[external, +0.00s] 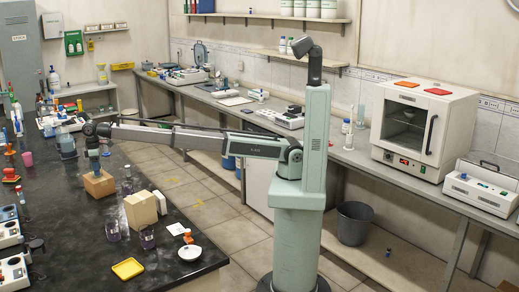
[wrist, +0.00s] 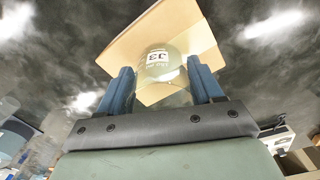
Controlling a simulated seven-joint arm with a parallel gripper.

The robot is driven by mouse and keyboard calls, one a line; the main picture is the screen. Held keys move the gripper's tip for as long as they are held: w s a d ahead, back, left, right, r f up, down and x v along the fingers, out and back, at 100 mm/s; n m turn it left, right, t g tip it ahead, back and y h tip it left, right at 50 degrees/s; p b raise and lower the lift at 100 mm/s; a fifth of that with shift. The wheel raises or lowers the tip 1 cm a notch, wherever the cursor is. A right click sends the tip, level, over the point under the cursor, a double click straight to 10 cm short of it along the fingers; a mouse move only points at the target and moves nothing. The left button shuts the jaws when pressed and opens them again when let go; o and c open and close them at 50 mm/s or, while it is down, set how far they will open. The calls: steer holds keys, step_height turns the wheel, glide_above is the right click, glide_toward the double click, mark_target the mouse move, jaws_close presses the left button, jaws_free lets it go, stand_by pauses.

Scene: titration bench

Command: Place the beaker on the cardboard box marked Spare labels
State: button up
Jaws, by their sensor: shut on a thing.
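My gripper (external: 93,168) is over the dark bench at the left, directly above a cardboard box (external: 98,186). In the wrist view its two blue fingers (wrist: 161,82) are shut on a clear glass beaker (wrist: 176,98) with a white label. The same box's tan top (wrist: 120,52) lies behind the beaker in that view. In the external view the beaker is too small and covered to make out clearly. I cannot tell whether its base touches the box. No writing is readable on the box, so its marking cannot be confirmed.
Another cardboard box (external: 140,211) stands nearer the front with a pale block (external: 160,203) beside it.

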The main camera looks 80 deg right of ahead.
steer(key=o, duration=1.1)
steer(key=shift+c, duration=0.2)
step_height(320, 180, up, 12)
steer(key=shift+r, duration=0.15)
